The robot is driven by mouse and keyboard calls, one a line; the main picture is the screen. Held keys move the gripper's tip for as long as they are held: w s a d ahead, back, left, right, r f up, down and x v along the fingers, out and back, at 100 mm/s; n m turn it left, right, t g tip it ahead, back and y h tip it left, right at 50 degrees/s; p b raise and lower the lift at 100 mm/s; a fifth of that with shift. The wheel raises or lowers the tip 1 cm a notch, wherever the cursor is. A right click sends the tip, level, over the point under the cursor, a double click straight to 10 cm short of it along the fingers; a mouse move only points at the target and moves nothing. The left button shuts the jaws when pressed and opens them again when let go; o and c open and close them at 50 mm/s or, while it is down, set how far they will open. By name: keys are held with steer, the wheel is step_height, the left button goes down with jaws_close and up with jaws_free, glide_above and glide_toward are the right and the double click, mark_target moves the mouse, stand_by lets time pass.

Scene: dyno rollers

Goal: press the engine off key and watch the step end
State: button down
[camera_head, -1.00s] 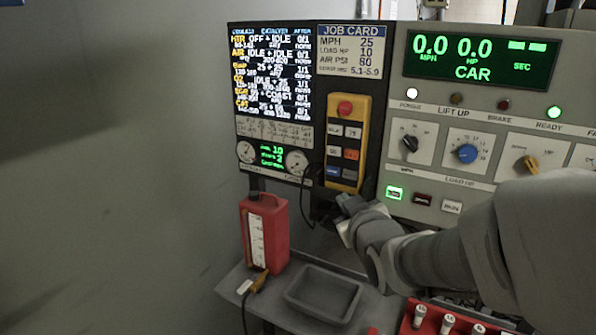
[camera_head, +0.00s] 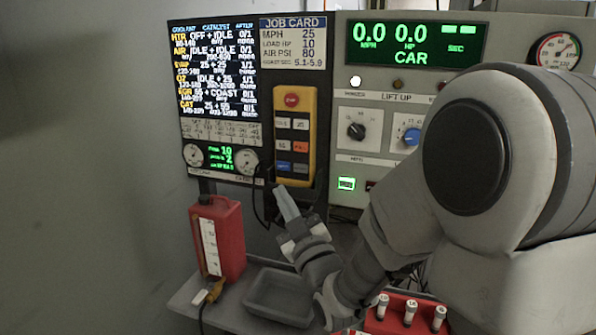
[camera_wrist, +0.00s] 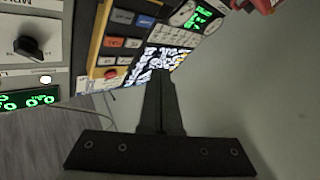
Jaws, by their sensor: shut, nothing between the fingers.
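Key labels are too small to read surely, so I cannot tell which is engine off. My gripper (camera_head: 279,190) is shut and empty, its tips just below the pendant's lower left in the head view. In the wrist view the pendant (camera_wrist: 98,45) appears turned over, up and left of my gripper (camera_wrist: 160,74); contact with a key is not seen.
The lit step list (camera_head: 215,72) and small green readout (camera_head: 221,156) are left of the pendant. The console display (camera_head: 415,45) reads 0.0, 0.0, CAR. A red jug (camera_head: 229,240), grey tray (camera_head: 257,310) and red vial rack (camera_head: 390,325) stand below. A cable hangs beside the pendant.

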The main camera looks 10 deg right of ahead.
steer(key=p, duration=0.2)
glide_toward(294, 167)
steer(key=w+a+r, duration=0.2)
steer(key=w+a, duration=0.1)
steer(key=shift+w+d+b, duration=0.45)
steer(key=shift+w+b, duration=0.05)
steer(key=shift+w, duration=0.15)
stand_by(0.5)
steer(key=shift+w+f, duration=0.1)
stand_by(1.1)
steer(key=shift+w+d+b, duration=0.2)
steer(key=shift+w+b, duration=0.1)
steer(key=shift+b, duration=0.2)
steer(key=shift+w+d+b, duration=0.25)
steer(key=shift+w+b, duration=0.1)
stand_by(0.5)
steer(key=shift+s+a+b, duration=0.45)
steer(key=shift+s+b, duration=0.1)
steer(key=shift+s, duration=0.2)
